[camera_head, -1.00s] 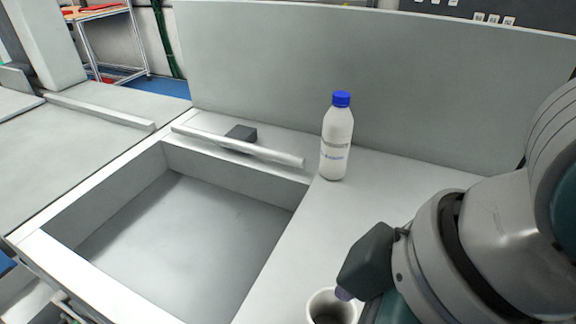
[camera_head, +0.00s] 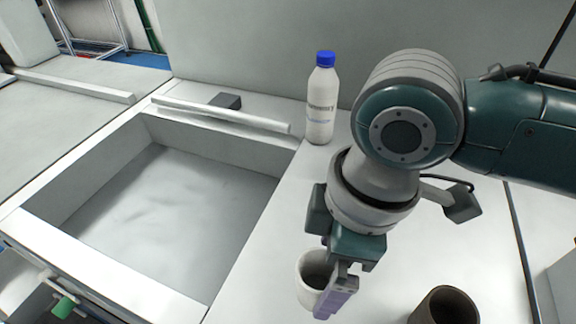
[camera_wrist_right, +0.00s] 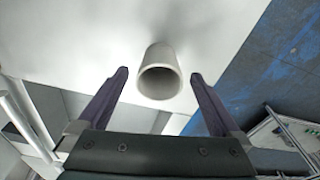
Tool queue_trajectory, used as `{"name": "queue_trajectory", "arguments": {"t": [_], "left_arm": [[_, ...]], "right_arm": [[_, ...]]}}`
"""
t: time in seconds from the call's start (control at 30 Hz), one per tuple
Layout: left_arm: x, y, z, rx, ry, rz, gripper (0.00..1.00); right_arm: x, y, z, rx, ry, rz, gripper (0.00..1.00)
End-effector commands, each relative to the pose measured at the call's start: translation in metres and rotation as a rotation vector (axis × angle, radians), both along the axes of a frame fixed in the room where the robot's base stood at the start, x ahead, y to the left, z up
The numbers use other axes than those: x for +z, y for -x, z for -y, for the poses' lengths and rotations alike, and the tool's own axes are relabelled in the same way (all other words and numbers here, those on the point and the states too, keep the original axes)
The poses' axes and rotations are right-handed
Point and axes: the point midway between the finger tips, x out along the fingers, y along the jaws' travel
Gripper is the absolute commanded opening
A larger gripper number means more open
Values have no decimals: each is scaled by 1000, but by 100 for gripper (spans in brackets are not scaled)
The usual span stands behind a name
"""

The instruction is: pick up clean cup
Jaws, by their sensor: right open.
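A white cup (camera_head: 309,284) stands on the white counter to the right of the sink. The right wrist view shows its pale round mouth (camera_wrist_right: 159,80). My right gripper (camera_head: 334,293) points down at the cup, with a purple finger in front of its right side. In the right wrist view the two fingers of my right gripper (camera_wrist_right: 160,75) are spread, with the cup between and just past their tips. They look apart from it. A dark brown cup (camera_head: 445,307) stands farther right, cut by the bottom edge. My left gripper is not in view.
A white bottle with a blue cap (camera_head: 321,104) stands behind the cup near the back panel (camera_head: 270,40). The empty sink basin (camera_head: 165,200) lies left, with a pale bar-shaped spout (camera_head: 222,114) behind it. Bare counter (camera_head: 270,240) lies between sink and cup.

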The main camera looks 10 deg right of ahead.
Motion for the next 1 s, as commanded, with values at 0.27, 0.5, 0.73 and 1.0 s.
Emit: {"name": "queue_trajectory", "arguments": {"t": [0.27, 0.5, 0.73, 1.0], "left_arm": [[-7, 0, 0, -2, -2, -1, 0], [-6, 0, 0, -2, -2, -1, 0], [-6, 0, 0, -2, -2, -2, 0], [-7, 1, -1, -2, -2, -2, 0]], "right_arm": [[-30, -3, -7, 0, 0, 1, 100], [-30, -3, -7, 0, 0, 2, 96], [-30, -3, -7, 0, 0, 2, 70], [-30, -3, -7, 0, 0, 2, 39]]}}
